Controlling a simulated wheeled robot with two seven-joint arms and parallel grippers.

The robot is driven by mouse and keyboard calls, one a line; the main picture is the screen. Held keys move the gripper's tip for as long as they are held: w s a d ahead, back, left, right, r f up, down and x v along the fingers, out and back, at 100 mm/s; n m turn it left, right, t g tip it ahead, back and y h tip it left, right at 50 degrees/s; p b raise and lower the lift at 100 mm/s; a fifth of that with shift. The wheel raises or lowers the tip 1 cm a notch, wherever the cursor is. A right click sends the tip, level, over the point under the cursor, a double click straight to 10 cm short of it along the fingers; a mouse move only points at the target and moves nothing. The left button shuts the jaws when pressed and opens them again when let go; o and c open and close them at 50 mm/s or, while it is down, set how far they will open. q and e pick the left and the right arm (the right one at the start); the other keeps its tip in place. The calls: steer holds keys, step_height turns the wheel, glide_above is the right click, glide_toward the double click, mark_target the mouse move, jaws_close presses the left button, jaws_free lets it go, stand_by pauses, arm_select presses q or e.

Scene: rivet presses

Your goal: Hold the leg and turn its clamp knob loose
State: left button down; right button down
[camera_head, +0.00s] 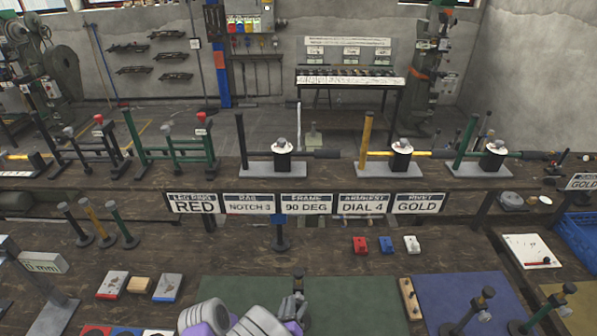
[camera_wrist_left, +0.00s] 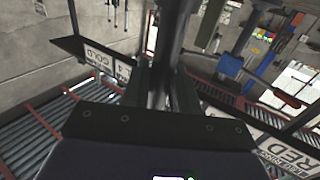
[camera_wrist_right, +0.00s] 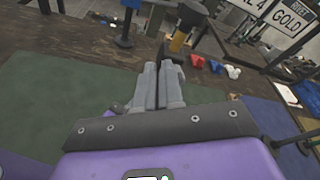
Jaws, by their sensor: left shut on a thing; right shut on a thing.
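A dark leg (camera_wrist_left: 157,60) runs up between the fingers of my left gripper (camera_wrist_left: 163,88) in the left wrist view; the gripper is shut on it. In the head view a dark upright piece with a small rounded top (camera_head: 298,275), apparently the leg, stands over the green mat. My right gripper (camera_head: 292,308) is right below and beside it. In the right wrist view the fingers of my right gripper (camera_wrist_right: 160,75) are almost together; what they grip, apparently the clamp knob, is hidden between them. My left gripper cannot be made out in the head view.
Signs (camera_head: 305,203) stand across the bench, with presses (camera_head: 283,155) behind them. Red, blue and white small blocks (camera_head: 386,244) lie to the right. A blue mat (camera_head: 465,297) holds dark knobbed pieces.

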steer(key=shift+a+f, duration=0.1)
steer(key=shift+a, duration=0.15)
stand_by(0.3)
glide_toward(299, 303)
steer(key=shift+w+a+r, duration=0.55)
steer(key=shift+a+r, duration=0.15)
steer(key=shift+a, duration=0.55)
steer(key=shift+w+d+r, duration=0.2)
steer(key=shift+w+d, duration=0.35)
steer(key=shift+w, duration=0.45)
steer(key=shift+w+d+r, duration=0.2)
steer(key=shift+w+d, duration=0.35)
steer(key=shift+w, duration=0.5)
steer(key=shift+w+d+r, duration=0.2)
steer(key=shift+w+d, duration=0.4)
steer(key=shift+w, duration=0.5)
steer(key=shift+d+f, duration=0.15)
